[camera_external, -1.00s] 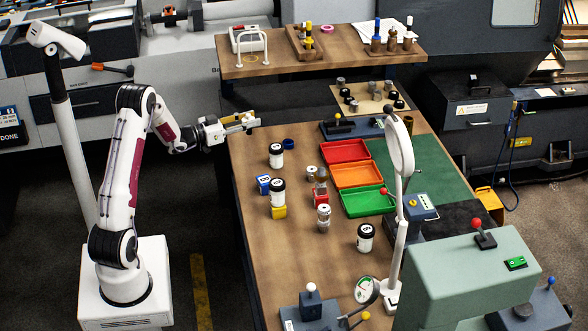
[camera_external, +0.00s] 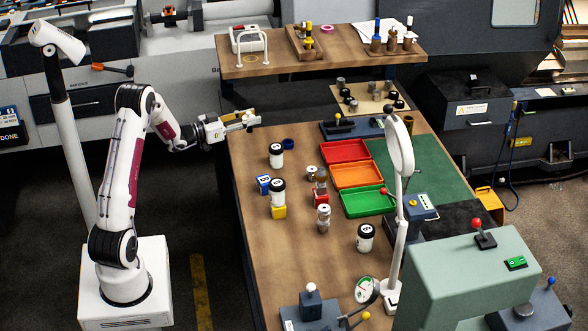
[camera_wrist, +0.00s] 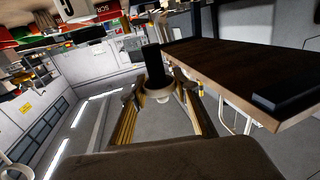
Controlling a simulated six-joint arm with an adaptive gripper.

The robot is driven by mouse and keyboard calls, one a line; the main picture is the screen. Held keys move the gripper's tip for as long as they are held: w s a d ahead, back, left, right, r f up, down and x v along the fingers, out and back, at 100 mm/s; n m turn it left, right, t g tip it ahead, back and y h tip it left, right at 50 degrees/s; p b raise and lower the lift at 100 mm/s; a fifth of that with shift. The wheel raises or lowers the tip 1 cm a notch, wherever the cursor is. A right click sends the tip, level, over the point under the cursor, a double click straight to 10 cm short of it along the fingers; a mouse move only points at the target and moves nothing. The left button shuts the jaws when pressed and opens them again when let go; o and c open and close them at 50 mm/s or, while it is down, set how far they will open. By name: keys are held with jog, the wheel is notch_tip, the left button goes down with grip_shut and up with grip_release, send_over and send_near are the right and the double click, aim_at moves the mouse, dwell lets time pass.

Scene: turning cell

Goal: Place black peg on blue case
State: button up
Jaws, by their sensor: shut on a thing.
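My gripper (camera_external: 252,120) is over the far left edge of the workbench, well above it. In the wrist view its fingers (camera_wrist: 156,94) are closed around a dark upright cylinder, which I take to be the black peg (camera_wrist: 152,62). A pale round part shows at the peg's lower end. In the external view the peg is too small to make out clearly. A small blue case (camera_external: 263,184) with a white mark on its side stands on the left part of the workbench, below and right of my gripper and apart from it.
Beside the blue case stand a white jar with a black lid (camera_external: 277,190), a yellow block (camera_external: 279,212) and metal cylinders (camera_external: 323,218). Red, orange and green trays (camera_external: 372,203) lie to the right. A blue ring (camera_external: 288,143) lies nearer my gripper. A magnifier lamp (camera_external: 399,150) rises at right.

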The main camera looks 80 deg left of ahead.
jog(key=shift+w+d, duration=0.2)
jog(key=shift+w, duration=0.1)
jog(key=d+r+m+g+h, duration=0.2)
jog(key=d+m+h, duration=0.3)
jog(key=d+h, duration=0.3)
jog(key=w+d+r+m+g+h, duration=0.1)
jog(key=d+r+m+h, duration=0.2)
jog(key=d+m+h, duration=0.3)
jog(key=d+h, duration=0.2)
jog(key=d, duration=0.3)
jog(key=shift+d+g, duration=0.35)
jog(key=shift+g, duration=0.05)
jog(key=shift+w+f, duration=0.1)
send_over(265, 179)
jog(key=shift+f, duration=3.1)
jog(key=shift+f, duration=1.85)
